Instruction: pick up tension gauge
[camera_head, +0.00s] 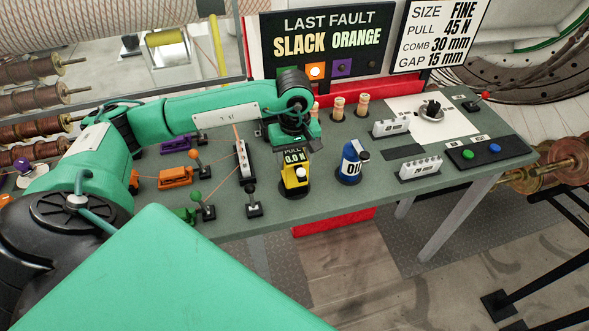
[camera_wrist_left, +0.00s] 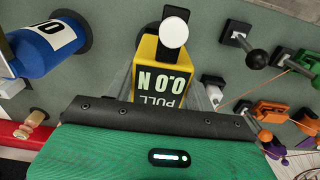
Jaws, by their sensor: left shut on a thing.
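The tension gauge (camera_head: 294,174) is a yellow block with a dark display reading "PULL 0.0 N" and a white round knob. It stands upright over a dark base at the table's front edge. I cannot tell whether it is lifted clear. My left gripper (camera_head: 297,147) points down over its top and is shut on it. In the left wrist view the gauge (camera_wrist_left: 165,72) sits between the grey fingers of the gripper (camera_wrist_left: 163,92), and the palm hides part of it. My right gripper is not in view.
A blue oil bottle (camera_head: 351,162) stands close to the right of the gauge. Wooden pegs (camera_head: 339,108) stand behind. Comb blocks (camera_head: 420,168) lie to the right.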

